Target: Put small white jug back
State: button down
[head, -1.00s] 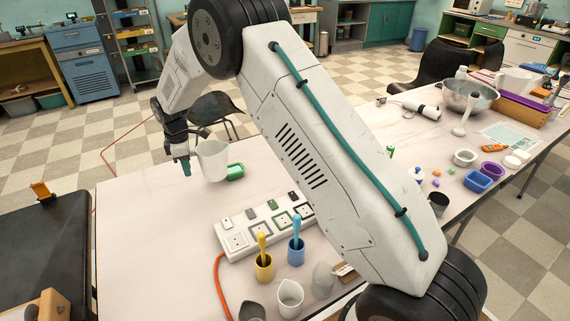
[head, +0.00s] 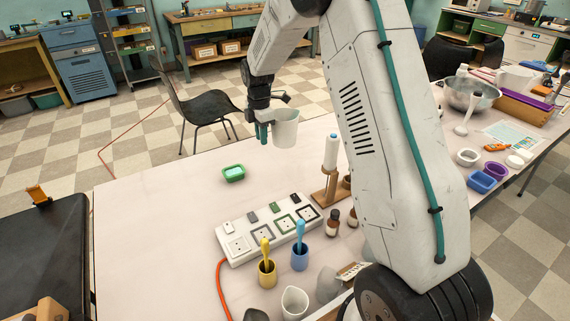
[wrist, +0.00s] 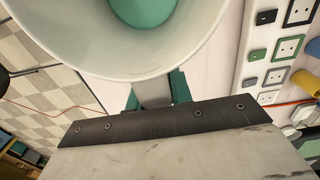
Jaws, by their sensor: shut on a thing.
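My gripper (head: 262,133) is shut on a white jug (head: 286,131), which it holds upright in the air above the far edge of the table (head: 150,220). The wrist view shows the jug's wide rim (wrist: 140,72) and green contents inside it. There, the teal fingertips (wrist: 155,93) close on a pale part at the jug's side, which looks like its handle. A second, smaller white jug or beaker (head: 294,302) stands at the table's near edge.
A green soap dish (head: 233,174) and a white power strip (head: 268,228) lie on the table. Yellow (head: 267,272) and blue (head: 299,258) cups stand near the strip. A wooden stand (head: 326,187) and brown bottles (head: 333,222) are right of it. The table's left part is clear.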

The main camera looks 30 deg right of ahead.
jog(key=shift+s+d+f, duration=0.15)
jog(key=shift+d+f, duration=0.1)
jog(key=shift+d, duration=0.05)
notch_tip(320, 180, down, 9)
jog(key=shift+f, duration=0.2)
jog(key=shift+f, duration=0.1)
jog(key=c, duration=1.3)
grip_release()
jog(key=shift+o, duration=0.2)
